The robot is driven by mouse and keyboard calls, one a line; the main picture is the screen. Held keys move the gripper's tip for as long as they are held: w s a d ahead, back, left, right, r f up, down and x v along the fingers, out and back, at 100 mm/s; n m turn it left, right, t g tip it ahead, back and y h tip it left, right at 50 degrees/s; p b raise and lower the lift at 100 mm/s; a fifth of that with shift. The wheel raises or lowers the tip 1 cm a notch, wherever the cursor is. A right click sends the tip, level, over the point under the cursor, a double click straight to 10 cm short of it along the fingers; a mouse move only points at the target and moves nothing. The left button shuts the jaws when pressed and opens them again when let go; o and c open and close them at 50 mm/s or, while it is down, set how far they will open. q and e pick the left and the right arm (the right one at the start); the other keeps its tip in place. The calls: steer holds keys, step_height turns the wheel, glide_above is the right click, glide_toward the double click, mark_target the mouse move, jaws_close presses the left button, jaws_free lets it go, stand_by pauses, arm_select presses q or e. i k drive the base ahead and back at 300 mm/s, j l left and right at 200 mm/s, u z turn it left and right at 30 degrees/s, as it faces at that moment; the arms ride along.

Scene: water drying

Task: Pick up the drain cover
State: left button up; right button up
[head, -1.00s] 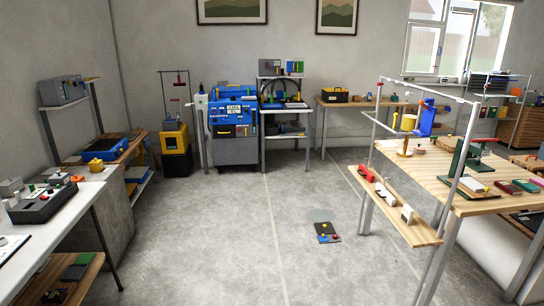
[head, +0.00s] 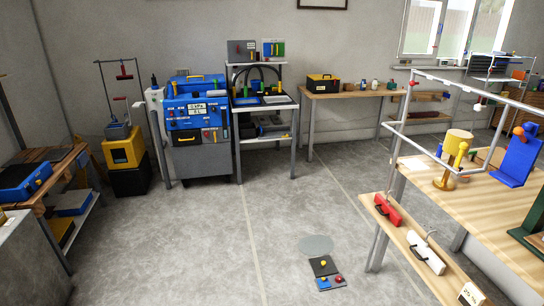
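A flat grey disc (head: 316,243) lies on the concrete floor right of centre, low in the view. A small black square plate (head: 317,272) with a yellow knob (head: 324,263) lies just in front of it. A small blue panel (head: 324,287) with red and yellow knobs adjoins the plate's near edge. I cannot tell for certain which of these pieces is the drain cover. Neither of my grippers is in view.
A wooden workbench (head: 430,198) with metal rails stands to the right; its low front shelf (head: 400,237) is close to the floor pieces. A blue machine (head: 197,122) and a wooden table (head: 350,93) stand at the back.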

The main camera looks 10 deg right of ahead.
mark_target(322, 266)
steer(key=i+j+z, duration=0.15)
steer(key=i+z, duration=0.3)
steer(key=i, duration=0.2)
steer(key=i+j+z, duration=0.4)
steer(key=i, duration=0.25)
steer(key=i+j+z, duration=0.45)
steer(key=i+j, duration=0.1)
